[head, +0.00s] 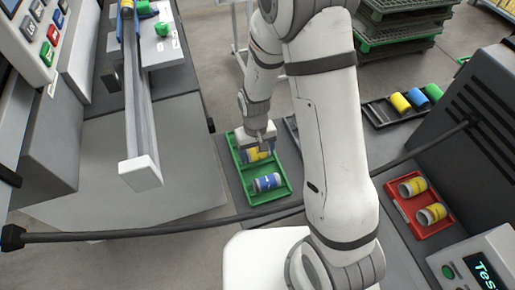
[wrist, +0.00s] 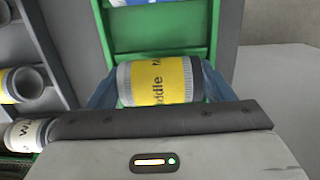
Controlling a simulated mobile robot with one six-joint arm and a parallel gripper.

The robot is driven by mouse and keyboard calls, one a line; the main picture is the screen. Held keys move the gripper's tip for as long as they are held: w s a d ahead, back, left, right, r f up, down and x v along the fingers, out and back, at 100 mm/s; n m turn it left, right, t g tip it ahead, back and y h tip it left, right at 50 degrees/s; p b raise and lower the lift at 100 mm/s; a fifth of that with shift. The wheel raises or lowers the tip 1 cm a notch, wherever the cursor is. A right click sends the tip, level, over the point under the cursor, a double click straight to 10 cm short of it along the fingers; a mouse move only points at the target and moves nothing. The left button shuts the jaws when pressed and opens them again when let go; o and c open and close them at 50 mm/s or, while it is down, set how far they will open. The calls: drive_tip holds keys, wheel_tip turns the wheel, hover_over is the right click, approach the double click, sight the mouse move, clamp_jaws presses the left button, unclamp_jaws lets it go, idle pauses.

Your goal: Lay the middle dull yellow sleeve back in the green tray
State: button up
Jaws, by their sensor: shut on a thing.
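The middle dull yellow sleeve (wrist: 158,82) is a grey-ended cylinder with a yellow label band reading "ddle" in the wrist view. My gripper (wrist: 160,88) is shut on it, one finger at each end. In the head view my gripper (head: 257,140) is over the back part of the green tray (head: 284,189), with the yellow-banded sleeve (head: 258,155) under it. Whether the sleeve touches the tray floor I cannot tell. The green tray (wrist: 206,50) also shows behind the sleeve in the wrist view. A blue-labelled sleeve (head: 267,182) lies in the tray's front part.
A red tray (head: 396,206) with two yellow-labelled sleeves is at the right. A dark rack (head: 380,117) holds yellow, blue and green parts farther back. A black cable (head: 130,235) crosses in front of the green tray. A gantry beam (head: 139,110) stands at the left.

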drive_tip(key=shift+f, duration=0.75)
drive_tip(key=o, duration=1.4)
drive_tip(key=shift+o, duration=0.2)
drive_tip(key=shift+w+r+b, duration=0.1)
drive_tip(key=shift+r+b, duration=0.25)
drive_tip(key=shift+r, duration=0.25)
drive_tip(key=r, duration=0.4)
drive_tip(key=r+b, duration=0.1)
drive_tip(key=r, duration=0.1)
drive_tip(key=shift+w+a+r, duration=0.1)
drive_tip(key=shift+w+r, duration=0.15)
wheel_tip(320, 180, up, 6)
drive_tip(key=p, duration=0.4)
